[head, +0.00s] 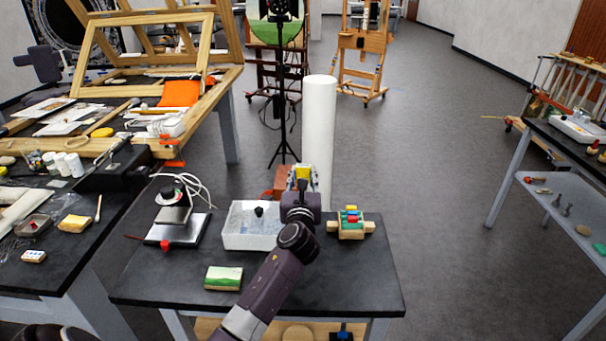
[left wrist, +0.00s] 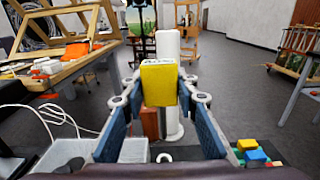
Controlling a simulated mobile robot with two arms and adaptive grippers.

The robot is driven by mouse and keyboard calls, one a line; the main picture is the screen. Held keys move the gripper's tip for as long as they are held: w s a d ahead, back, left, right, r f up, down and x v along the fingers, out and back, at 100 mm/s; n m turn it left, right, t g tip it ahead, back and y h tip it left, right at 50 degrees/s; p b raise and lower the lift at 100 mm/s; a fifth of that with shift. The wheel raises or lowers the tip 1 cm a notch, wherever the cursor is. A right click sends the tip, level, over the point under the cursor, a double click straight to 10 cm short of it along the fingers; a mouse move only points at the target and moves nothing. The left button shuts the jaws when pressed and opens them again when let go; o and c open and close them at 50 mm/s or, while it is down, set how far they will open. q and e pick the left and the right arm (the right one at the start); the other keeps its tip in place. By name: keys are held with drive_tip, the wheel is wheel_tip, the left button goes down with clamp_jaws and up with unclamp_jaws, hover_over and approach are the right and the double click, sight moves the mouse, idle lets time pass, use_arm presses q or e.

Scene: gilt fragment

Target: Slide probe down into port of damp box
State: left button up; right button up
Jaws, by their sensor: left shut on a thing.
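My left gripper (head: 302,182) is over the back of the black table. In the left wrist view its blue-padded fingers (left wrist: 160,90) are shut on a yellow block-shaped body, which I take to be the probe (left wrist: 159,86). The probe's lower end is hidden in both views. The damp box (head: 248,240) is a pale speckled box on the table, left of the gripper, with a small dark round feature (head: 259,211) on top. The box also shows at the lower left in the left wrist view (left wrist: 128,150). The held probe is apart from this dark feature. My right gripper is not in view.
A black stand with white cable (head: 175,228) is left of the box. A green-and-white block (head: 223,278) lies in front. A wooden holder with coloured pieces (head: 351,226) stands right. A tall white cylinder (head: 319,130) rises behind, near a reddish-brown block (head: 284,180).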

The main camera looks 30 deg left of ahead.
use_arm(q)
drive_tip(key=shift+p, duration=0.6)
idle(0.8)
drive_tip(key=shift+f+b, duration=3.75)
drive_tip(key=shift+f, duration=1.3)
drive_tip(key=o, duration=1.2)
wheel_tip(320, 180, up, 10)
